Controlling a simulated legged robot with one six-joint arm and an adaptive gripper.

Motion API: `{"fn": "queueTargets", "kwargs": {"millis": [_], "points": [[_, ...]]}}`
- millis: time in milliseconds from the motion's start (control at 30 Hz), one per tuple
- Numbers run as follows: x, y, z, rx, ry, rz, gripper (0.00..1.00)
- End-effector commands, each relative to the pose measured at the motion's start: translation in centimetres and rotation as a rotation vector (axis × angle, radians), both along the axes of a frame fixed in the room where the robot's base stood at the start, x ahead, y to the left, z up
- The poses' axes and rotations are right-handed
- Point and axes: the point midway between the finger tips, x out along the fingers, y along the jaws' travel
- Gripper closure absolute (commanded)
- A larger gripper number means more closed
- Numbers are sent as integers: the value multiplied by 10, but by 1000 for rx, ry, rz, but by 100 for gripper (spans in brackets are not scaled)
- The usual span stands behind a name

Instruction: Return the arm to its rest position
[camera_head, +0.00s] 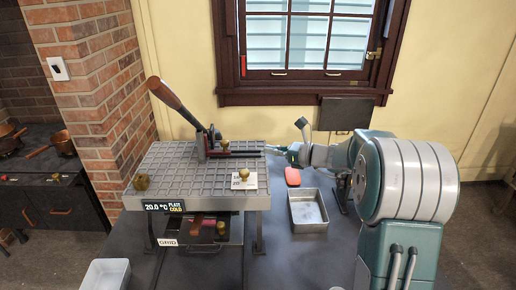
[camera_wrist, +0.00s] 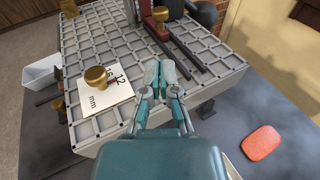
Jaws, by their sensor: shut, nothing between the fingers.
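My gripper (camera_head: 279,150) is at the right edge of the grey gridded plate (camera_head: 165,178) in the head view, reached out from my arm at the right. In the wrist view my gripper (camera_wrist: 160,70) has its two fingers together, with nothing between them. It lies over the plate's near edge, beside a white card (camera_wrist: 103,97) marked 12 mm with a brass knob (camera_wrist: 96,76) on it. I cannot tell whether the fingertips touch the plate.
A press with a long wooden-handled lever (camera_head: 175,100) stands at the plate's back. A metal tray (camera_head: 291,214) and a red-orange pad (camera_head: 293,177) lie right of the plate. A brass piece (camera_head: 142,182) sits at its left corner. A white bin (camera_head: 107,274) is front left.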

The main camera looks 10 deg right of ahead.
Motion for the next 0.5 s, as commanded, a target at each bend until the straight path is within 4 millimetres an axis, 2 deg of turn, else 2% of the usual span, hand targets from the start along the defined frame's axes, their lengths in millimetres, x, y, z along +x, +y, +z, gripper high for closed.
{"fn": "queueTargets", "kwargs": {"millis": [133, 267, 367, 500], "points": [[-8, -11, 1, 0, 0, 1, 100], [-25, 3, 9, -89, -28, 54, 100], [-54, 28, 16, -249, -81, 147, 100], [-106, 59, 21, -513, -180, 306, 100]]}}
